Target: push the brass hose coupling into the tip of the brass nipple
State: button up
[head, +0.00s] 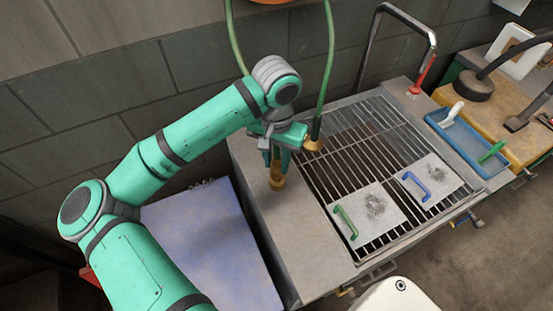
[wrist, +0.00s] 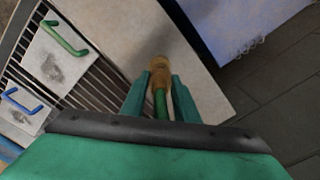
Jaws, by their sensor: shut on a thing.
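My gripper (head: 274,158) points down over the pale bench top, left of the grate. Its two green fingers are shut on the green hose end that carries the brass hose coupling (wrist: 160,76); in the wrist view, my gripper (wrist: 159,98) has this between its fingertips. Brass also shows below the fingers in the head view, with a wider brass part (head: 278,184) lowest. I cannot tell where coupling ends and nipple begins, or whether they touch. Another brass end piece (head: 313,144) hangs on a dark sleeve right of my gripper; I cannot tell what it is.
Green hoses (head: 329,60) hang from above. The metal grate (head: 345,135) bears two plates with green (head: 346,222) and blue (head: 417,186) handles. A bent pipe (head: 405,18) rises behind. A blue tray (head: 466,142) lies right. The bench top's front is clear (head: 300,250).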

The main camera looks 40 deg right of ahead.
jog(key=shift+f, duration=1.1)
dwell(0.3)
jog(key=o, duration=1.2)
notch_tip(320, 180, up, 11)
jog(key=shift+f, duration=0.1)
